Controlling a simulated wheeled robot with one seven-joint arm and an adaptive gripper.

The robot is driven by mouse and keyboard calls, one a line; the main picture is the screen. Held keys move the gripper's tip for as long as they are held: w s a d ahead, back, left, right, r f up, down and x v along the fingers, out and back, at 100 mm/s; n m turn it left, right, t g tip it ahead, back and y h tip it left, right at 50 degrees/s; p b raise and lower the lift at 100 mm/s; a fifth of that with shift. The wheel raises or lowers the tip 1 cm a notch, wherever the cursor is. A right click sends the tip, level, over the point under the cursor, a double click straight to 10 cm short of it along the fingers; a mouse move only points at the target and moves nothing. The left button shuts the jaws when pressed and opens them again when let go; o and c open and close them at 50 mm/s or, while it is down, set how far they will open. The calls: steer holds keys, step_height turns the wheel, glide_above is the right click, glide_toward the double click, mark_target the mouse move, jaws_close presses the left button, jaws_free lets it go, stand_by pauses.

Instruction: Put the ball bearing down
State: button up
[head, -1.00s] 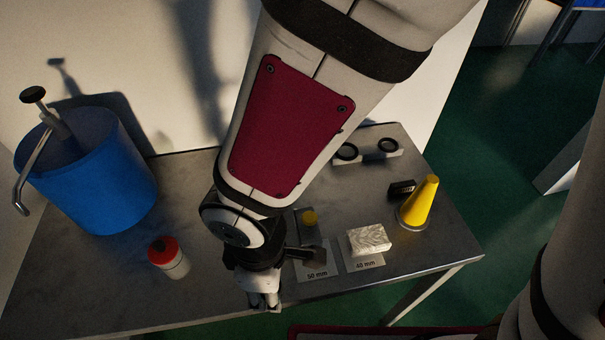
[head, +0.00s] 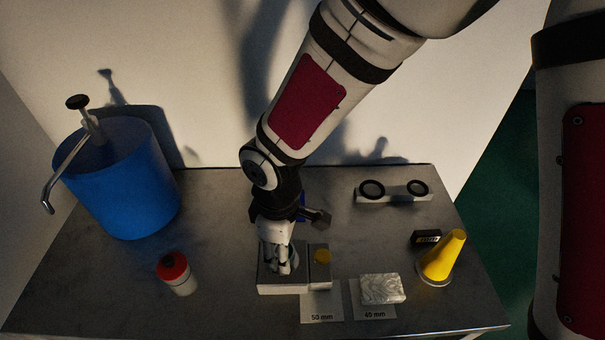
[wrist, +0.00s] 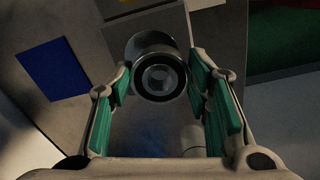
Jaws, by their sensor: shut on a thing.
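The ball bearing (wrist: 160,77) is a dark metal ring with a lighter centre, seen between the green-padded fingers of my gripper (wrist: 159,85) in the wrist view. My gripper is shut on it. In the head view my gripper (head: 283,268) points down over a low grey block (head: 283,289) on the bench. The bearing is mostly hidden by the fingers there, and I cannot tell whether it touches the block.
A marbled block (head: 383,289) sits on the 40 mm card; the 50 mm card (head: 321,315) is bare. A red-capped bottle (head: 176,274), blue bucket (head: 122,190) and yellow cone (head: 444,256) stand around.

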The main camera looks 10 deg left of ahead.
steer(key=shift+w+a+f, duration=0.1)
steer(key=shift+w+a, duration=0.05)
steer(key=shift+w, duration=0.35)
steer(key=shift+f, duration=1.7)
steer(key=shift+f, duration=0.15)
steer(key=o, duration=1.3)
step_height(320, 180, up, 12)
steer(key=shift+r, duration=0.2)
